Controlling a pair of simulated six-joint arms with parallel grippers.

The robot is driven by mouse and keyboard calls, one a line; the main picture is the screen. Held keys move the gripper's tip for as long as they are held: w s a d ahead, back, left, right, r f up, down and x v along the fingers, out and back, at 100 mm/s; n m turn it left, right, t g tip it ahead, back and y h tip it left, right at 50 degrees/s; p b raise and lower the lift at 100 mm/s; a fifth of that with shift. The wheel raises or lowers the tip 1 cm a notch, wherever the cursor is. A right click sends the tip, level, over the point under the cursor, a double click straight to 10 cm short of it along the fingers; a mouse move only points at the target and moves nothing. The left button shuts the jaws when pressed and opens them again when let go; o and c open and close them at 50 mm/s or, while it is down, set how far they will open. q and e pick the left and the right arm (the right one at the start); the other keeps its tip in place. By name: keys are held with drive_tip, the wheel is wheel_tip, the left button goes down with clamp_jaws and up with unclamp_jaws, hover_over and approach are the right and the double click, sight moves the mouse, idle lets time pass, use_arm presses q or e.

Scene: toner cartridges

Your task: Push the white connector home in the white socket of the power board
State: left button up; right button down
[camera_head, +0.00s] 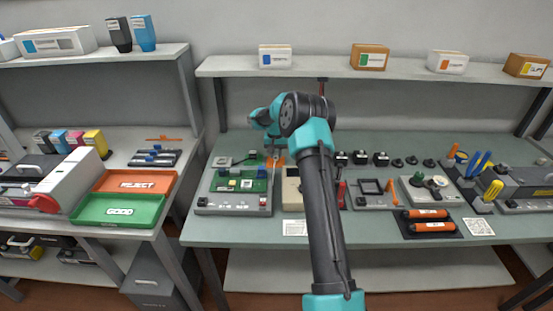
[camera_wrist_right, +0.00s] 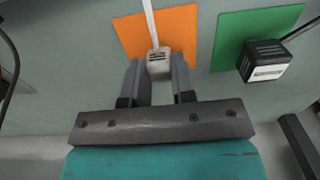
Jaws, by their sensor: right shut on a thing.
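In the right wrist view the white connector (camera_wrist_right: 159,67) sits between the fingertips of my right gripper (camera_wrist_right: 157,78), which is shut on it. Its pale cable runs up out of the frame. Behind it is an orange pad (camera_wrist_right: 181,22); I cannot tell whether the connector touches the pad. In the head view my right gripper (camera_head: 273,148) is small, near the orange patch (camera_head: 281,161) behind the green power board (camera_head: 232,185). The board lies on a grey fixture (camera_head: 233,209). The white socket is too small to make out surely. My left gripper is not in view.
A black connector (camera_wrist_right: 264,61) with a dark cable lies on a green pad (camera_wrist_right: 229,27) beside the orange one. A beige device (camera_head: 292,190) stands just right of the fixture. My right arm crosses the bench's middle. A shelf (camera_head: 322,68) with boxes runs above the bench.

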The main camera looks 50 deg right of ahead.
drive_tip(key=shift+r, duration=0.95)
idle(0.9)
drive_tip(key=shift+a, duration=0.1)
